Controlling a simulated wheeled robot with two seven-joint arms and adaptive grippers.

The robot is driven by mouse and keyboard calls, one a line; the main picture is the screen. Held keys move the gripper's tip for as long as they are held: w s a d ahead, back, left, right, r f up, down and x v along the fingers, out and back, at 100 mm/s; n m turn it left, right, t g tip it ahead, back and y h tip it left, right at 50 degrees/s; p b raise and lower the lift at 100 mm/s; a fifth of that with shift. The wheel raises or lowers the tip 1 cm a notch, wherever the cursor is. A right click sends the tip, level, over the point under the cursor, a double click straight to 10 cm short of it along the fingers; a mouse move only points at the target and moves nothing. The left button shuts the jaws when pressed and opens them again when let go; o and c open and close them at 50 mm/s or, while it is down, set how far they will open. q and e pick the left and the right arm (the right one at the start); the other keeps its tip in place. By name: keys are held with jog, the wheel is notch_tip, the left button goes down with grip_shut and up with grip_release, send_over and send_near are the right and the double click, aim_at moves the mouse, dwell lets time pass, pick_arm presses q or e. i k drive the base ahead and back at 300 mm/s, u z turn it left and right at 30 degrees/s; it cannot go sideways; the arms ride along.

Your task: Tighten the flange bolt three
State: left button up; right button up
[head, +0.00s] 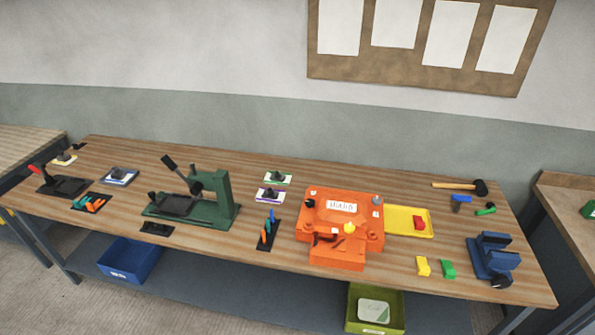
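An orange mould (340,222) with a white label stands on the wooden bench, right of the middle. Neither of my grippers shows in the head view.
A yellow tray (424,231) with a red block adjoins the mould's right. A green press (222,207) stands left, a blue vise (490,256) right, a hammer (460,186) at the back. A dark holder (268,237) with coloured tools and yellow and green blocks (422,266) are near the mould.

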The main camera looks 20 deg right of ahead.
aim_at(377, 201)
jog(key=z, duration=1.3)
